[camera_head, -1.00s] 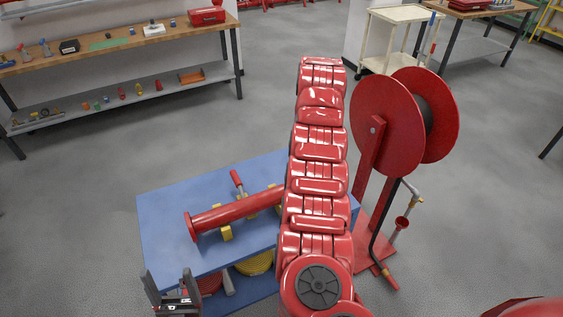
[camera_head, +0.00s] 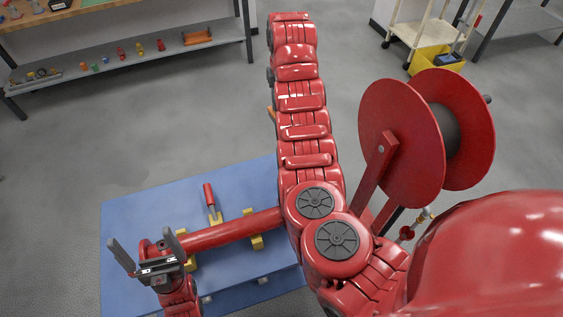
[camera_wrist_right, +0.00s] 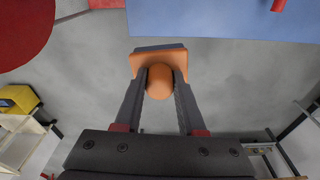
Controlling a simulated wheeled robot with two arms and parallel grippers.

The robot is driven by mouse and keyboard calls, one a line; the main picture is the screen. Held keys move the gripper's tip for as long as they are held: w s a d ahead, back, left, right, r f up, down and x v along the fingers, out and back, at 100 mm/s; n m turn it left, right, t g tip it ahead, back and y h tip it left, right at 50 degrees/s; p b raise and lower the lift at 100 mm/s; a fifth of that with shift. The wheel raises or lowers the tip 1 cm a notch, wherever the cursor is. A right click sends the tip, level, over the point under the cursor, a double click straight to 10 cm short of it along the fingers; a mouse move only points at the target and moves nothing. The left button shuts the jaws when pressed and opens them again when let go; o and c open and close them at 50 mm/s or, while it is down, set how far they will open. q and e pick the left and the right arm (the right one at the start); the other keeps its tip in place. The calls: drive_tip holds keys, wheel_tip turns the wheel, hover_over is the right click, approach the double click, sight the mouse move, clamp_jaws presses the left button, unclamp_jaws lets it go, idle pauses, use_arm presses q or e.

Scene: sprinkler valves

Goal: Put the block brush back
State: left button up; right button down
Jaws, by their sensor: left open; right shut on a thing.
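The block brush (camera_wrist_right: 158,60) shows in the right wrist view as an orange block with a rounded orange knob and a dark strip along its far edge. My right gripper (camera_wrist_right: 160,82) is shut on the knob, one finger on each side. The brush is in the air above the grey floor. In the head view my right arm hides most of the gripper; a small orange bit at the arm's left edge may be the brush. My left gripper (camera_head: 148,250) is open and empty, over the left part of the blue table (camera_head: 130,213).
A red pipe (camera_head: 232,230) lies on yellow supports on the blue table, with a red-handled tool (camera_head: 210,196) behind it. A red reel (camera_head: 402,140) stands right of my arm. A shelf bench (camera_head: 130,65) with small items is back left; a yellow bin (camera_head: 436,58) is back right.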

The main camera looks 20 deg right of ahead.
drive_tip(key=shift+m, duration=0.7)
drive_tip(key=s+f+p, duration=0.1)
drive_tip(key=s+f, duration=0.1)
drive_tip(key=f, duration=0.4)
drive_tip(key=s+a+f+p, duration=0.1)
drive_tip(key=f, duration=0.5)
drive_tip(key=s+f+p, duration=0.1)
drive_tip(key=s+f, duration=0.1)
drive_tip(key=f, duration=0.3)
drive_tip(key=shift+s+a+f, duration=0.3)
drive_tip(key=shift+f, duration=0.1)
wheel_tip(320, 180, down, 2)
drive_tip(key=shift+w+p, duration=0.1)
drive_tip(key=shift+p, duration=0.35)
drive_tip(key=shift+f, duration=0.2)
drive_tip(key=c, duration=0.5)
unclamp_jaws()
drive_tip(key=shift+f, duration=0.15)
